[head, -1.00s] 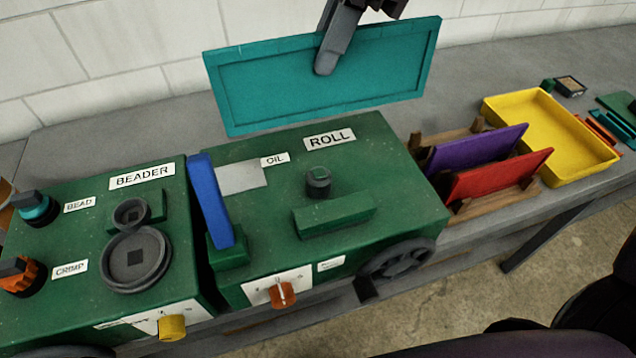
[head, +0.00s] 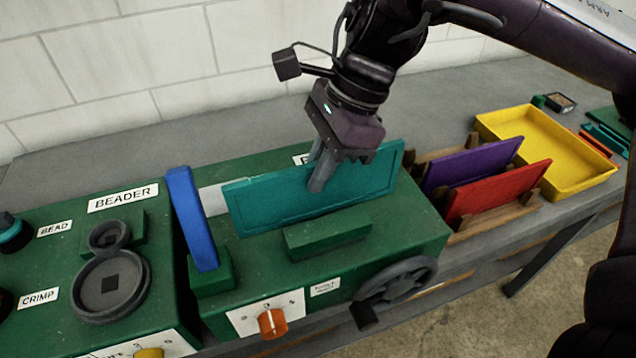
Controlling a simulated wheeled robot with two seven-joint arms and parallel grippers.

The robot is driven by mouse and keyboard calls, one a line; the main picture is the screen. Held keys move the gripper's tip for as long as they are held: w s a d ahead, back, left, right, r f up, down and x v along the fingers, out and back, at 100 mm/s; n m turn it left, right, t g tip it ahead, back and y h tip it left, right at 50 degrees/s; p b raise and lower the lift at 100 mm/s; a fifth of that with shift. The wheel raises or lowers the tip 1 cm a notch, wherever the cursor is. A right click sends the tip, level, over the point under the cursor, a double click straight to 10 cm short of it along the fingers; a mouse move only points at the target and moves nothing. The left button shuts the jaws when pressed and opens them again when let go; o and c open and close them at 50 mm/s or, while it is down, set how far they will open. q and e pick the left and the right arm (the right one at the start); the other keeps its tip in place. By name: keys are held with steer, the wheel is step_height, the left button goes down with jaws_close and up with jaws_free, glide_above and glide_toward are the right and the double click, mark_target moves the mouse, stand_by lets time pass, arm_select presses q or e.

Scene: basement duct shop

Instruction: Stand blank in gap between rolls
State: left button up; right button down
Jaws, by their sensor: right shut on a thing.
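The teal blank (head: 262,203) is a flat panel with a raised border, held upright on its long edge over the roll machine (head: 408,222). My right gripper (head: 317,185) is shut on the blank near its top middle, coming down from above. The blank's lower edge is just behind the green block (head: 327,234) on the machine top; I cannot tell whether it touches the top. The blank hides the round dark knob and most of the ROLL label. My left gripper is not in view.
A blue upright lever (head: 190,218) stands left of the blank. The beader machine (head: 60,265) is at the left. Right of the roll machine, a wooden rack holds a purple panel (head: 472,164) and a red panel (head: 498,188). A yellow tray (head: 560,150) is beyond. A handwheel (head: 398,280) sticks out in front.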

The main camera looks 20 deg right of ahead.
mark_target(308, 205)
step_height(308, 205, down, 3)
steer(key=shift+r, duration=0.1)
steer(key=c, duration=2)
jaws_free()
steer(key=shift+f, duration=0.25)
steer(key=o, duration=0.5)
steer(key=shift+c, duration=0.2)
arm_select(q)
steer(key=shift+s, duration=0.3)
arm_select(e)
steer(key=shift+r, duration=0.15)
